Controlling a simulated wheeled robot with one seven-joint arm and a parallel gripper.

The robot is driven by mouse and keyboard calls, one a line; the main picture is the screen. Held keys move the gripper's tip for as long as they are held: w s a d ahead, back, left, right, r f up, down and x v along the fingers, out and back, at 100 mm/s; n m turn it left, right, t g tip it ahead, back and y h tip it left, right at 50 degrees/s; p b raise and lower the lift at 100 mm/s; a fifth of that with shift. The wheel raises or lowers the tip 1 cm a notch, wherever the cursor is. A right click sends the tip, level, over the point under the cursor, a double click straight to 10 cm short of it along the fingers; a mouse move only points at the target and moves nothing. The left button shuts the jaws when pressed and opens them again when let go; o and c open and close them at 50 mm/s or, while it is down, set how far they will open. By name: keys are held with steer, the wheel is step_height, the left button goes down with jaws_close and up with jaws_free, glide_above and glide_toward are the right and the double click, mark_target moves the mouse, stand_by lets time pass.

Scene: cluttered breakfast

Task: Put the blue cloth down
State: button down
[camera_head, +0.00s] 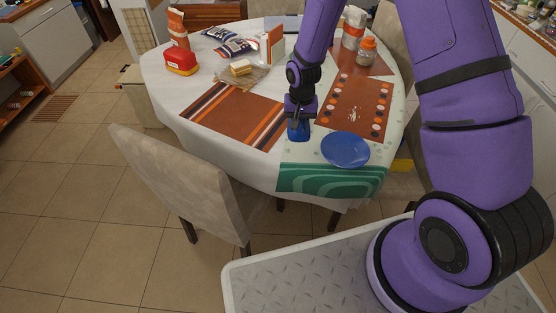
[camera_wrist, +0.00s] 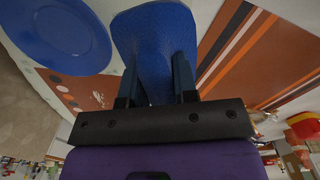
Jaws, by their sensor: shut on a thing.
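The blue cloth (camera_head: 299,130) hangs from my gripper (camera_head: 299,117) over the front part of the table. My gripper is shut on it. In the wrist view the cloth (camera_wrist: 158,40) fills the space between and beyond the fingers (camera_wrist: 157,82). It is between the striped placemat (camera_head: 232,113) and the blue plate (camera_head: 345,149). Whether the cloth's lower edge touches the table I cannot tell.
A spotted brown placemat (camera_head: 355,106) lies behind the plate, and a green patterned mat (camera_head: 325,182) hangs over the front edge. A red container (camera_head: 181,63), packets and jars (camera_head: 367,51) stand farther back. A chair (camera_head: 180,185) stands at the front left.

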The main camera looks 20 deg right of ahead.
glide_above(295, 152)
step_height(295, 152, down, 5)
steer(key=shift+s+r, duration=0.1)
steer(key=shift+f, duration=2.6)
steer(key=shift+f, duration=0.1)
steer(key=c, duration=0.9)
jaws_free()
step_height(295, 152, up, 12)
steer(key=shift+r, duration=0.25)
